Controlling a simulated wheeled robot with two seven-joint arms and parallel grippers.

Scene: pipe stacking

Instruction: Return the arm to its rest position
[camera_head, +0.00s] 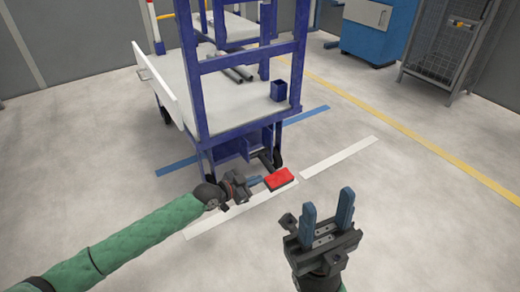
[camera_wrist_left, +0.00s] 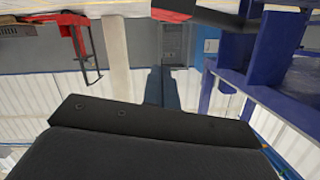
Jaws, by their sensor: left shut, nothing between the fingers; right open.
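My left arm reaches in from the left of the head view. In the left wrist view the shut blue fingers (camera_wrist_left: 162,88) show beyond the dark gripper body, and the scene looks upside down. My right gripper (camera_head: 328,206) is open and empty at the lower right, fingers pointing up in the picture.
The blue-framed cart (camera_head: 197,70) stands ahead, with grey pipes (camera_head: 232,75) and a small blue cup (camera_head: 279,90) on its bed. A blue cabinet (camera_head: 378,28) and a mesh cage (camera_head: 447,45) stand at the back right. Floor to the right is clear.

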